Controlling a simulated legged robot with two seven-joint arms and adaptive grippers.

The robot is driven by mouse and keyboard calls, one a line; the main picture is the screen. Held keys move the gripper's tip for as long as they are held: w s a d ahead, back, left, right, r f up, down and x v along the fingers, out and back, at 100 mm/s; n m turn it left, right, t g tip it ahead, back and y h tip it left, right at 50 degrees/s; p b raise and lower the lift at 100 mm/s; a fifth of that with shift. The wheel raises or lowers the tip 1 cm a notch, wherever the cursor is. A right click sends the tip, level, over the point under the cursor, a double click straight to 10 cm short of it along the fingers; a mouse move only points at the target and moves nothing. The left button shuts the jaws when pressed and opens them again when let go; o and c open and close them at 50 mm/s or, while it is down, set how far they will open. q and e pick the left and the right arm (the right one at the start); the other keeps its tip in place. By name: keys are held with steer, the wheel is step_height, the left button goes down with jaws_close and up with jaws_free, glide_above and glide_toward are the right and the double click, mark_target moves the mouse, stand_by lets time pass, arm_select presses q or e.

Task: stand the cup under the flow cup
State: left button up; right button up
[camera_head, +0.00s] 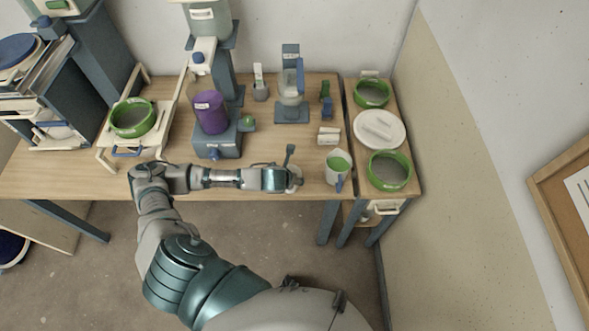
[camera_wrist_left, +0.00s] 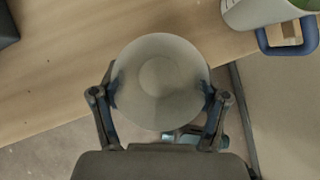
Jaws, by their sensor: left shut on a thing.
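My left gripper (camera_head: 291,179) comes in low over the table's front edge. In the left wrist view, my left gripper (camera_wrist_left: 160,103) is shut on a pale grey round cup (camera_wrist_left: 158,80), one finger on each side, and I look down into its open mouth. In the head view the cup (camera_head: 297,172) is mostly hidden by the gripper. What looks like the flow cup (camera_head: 291,97) hangs in a blue-grey stand (camera_head: 291,116) at the back of the table, beyond my gripper. My right gripper is not in view.
A white jug (camera_head: 338,170) with green contents stands just right of my gripper. A purple bucket (camera_head: 210,113) sits on a blue machine to the left. Green-rimmed sieves (camera_head: 389,171) and a white lid (camera_head: 380,130) are at the right. Bare wooden tabletop (camera_head: 268,140) lies before the stand.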

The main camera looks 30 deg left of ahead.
mark_target(293, 168)
arm_select(q)
steer(key=w, duration=0.2)
steer(key=w+a, duration=0.1)
steer(key=shift+w+f, duration=0.2)
steer(key=shift+w, duration=0.2)
steer(key=shift+w+a+f, duration=0.1)
steer(key=shift+w+a, duration=0.05)
steer(key=shift+w, duration=0.35)
steer(key=shift+w+a+f, duration=0.1)
steer(key=shift+w, duration=0.35)
step_height(293, 168, down, 3)
steer(key=shift+s+r+p, duration=0.1)
steer(key=shift+p, duration=0.5)
steer(key=o, duration=1)
